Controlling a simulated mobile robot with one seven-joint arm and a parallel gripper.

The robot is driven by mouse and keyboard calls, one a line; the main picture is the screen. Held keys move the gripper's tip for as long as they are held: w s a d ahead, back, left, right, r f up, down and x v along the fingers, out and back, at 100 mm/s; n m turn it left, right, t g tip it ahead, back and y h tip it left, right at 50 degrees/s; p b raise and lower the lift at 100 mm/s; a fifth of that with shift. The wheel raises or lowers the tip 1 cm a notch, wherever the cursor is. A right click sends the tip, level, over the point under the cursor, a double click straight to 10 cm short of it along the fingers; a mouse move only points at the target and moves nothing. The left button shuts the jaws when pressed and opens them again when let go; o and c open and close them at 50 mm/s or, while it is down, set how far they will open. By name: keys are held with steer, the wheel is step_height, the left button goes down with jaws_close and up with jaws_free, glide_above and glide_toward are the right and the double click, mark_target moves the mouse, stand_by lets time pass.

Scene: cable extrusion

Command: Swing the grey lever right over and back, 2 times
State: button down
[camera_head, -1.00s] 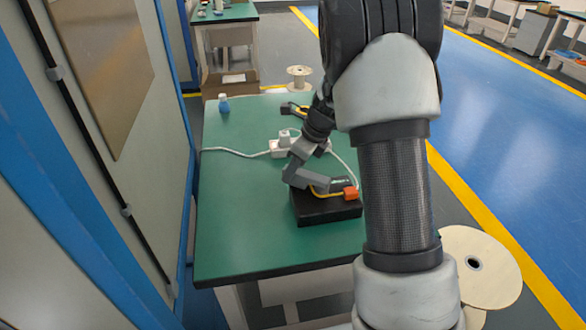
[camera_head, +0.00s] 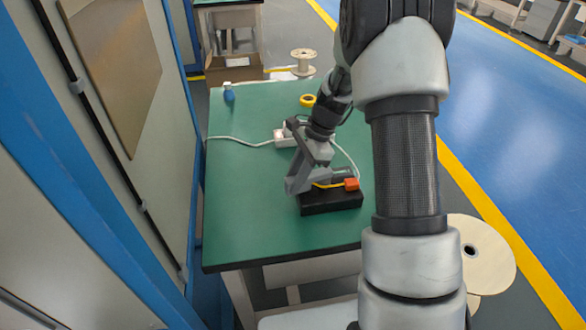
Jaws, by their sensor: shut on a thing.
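A low black block (camera_head: 332,203) sits near the front right of the green table. An orange piece (camera_head: 352,184) and a yellow strip (camera_head: 328,186) show on top of it. My gripper (camera_head: 302,185) reaches down over the block's left end and is shut on a grey part there, which I take to be the grey lever. The grey fingers and the grey lever blend together, so the lever's angle and the exact grip are hidden. A dark grey piece (camera_head: 343,173) lies just behind the orange piece.
The green table (camera_head: 240,200) is clear at left and front. A white power strip (camera_head: 281,136) with a white cable, a yellow tape ring (camera_head: 307,100) and a blue bottle (camera_head: 229,92) stand farther back. A cabinet door (camera_head: 110,150) lines the left.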

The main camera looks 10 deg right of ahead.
mark_target(308, 204)
steer(key=s+n, duration=0.1)
steer(key=n, duration=0.1)
steer(key=s+d+n+g+p, duration=0.1)
steer(key=shift+s+n+h, duration=0.3)
steer(key=shift+s+n, duration=0.05)
steer(key=shift+n, duration=0.05)
steer(key=shift+s+d+n+g+h+p, duration=0.3)
steer(key=shift+s+d+n, duration=0.2)
steer(key=shift+n, duration=0.45)
steer(key=shift+s+d+n+g+h+p, duration=0.2)
steer(key=shift+s+d+n+g+p, duration=0.3)
steer(key=shift+n, duration=0.45)
steer(key=shift+s+a, duration=0.1)
steer(key=shift+s, duration=0.05)
steer(key=c, duration=1.5)
jaws_free()
steer(key=shift+r, duration=0.1)
steer(key=p+v, duration=0.1)
steer(key=v, duration=1.6)
steer(key=shift+r+p, duration=0.1)
steer(key=shift+p, duration=0.3)
